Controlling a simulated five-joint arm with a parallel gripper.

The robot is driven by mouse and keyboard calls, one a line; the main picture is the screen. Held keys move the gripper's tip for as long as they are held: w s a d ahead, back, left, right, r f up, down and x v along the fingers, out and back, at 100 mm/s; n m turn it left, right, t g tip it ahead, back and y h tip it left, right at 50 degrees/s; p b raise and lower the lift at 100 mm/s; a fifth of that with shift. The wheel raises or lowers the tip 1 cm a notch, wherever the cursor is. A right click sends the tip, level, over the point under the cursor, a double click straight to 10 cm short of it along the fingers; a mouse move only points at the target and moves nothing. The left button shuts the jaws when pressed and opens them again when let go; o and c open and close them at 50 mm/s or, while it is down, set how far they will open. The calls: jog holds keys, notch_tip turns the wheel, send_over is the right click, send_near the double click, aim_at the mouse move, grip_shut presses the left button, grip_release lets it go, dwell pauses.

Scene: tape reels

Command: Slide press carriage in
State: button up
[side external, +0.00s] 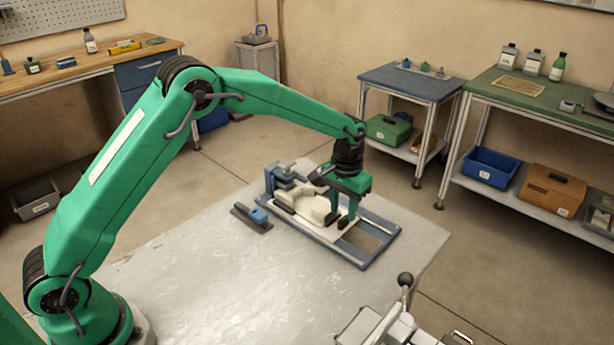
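The press is a blue-grey frame (375,257) with two long rails lying on the metal table. Its blue-grey head (283,178) stands at the left end. A cream carriage (308,207) on a pale plate sits between the rails, close to the head. The right part of the frame is empty. My green gripper (341,216) points down at the carriage's right end. A small gap shows between its two fingers, but whether they grip part of the carriage is unclear. My wrist hides part of the far rail.
A dark block with a blue top (258,216) lies left of the press. A pale device with a black-knobbed lever (405,280) stands at the table's front right. The table (210,265) is clear between my base and the press. Benches and a cart stand behind.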

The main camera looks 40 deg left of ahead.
jog(key=shift+r, duration=2.6)
jog(key=shift+r, duration=0.1)
jog(key=s+a+r+t, duration=0.1)
jog(key=s+a+r, duration=0.2)
jog(key=s+r, duration=0.4)
jog(key=s+a+r+t, duration=0.2)
jog(key=s+a+r, duration=0.2)
jog(key=s+r, duration=0.3)
jog(key=s+a+t, duration=0.1)
jog(key=s, duration=0.8)
jog(key=s+a+t, duration=0.1)
jog(key=s+a, duration=0.1)
jog(key=s, duration=0.7)
jog(key=shift+s+a+f+t, duration=0.15)
jog(key=shift+s+a+t, duration=0.05)
jog(key=shift+a+t, duration=0.1)
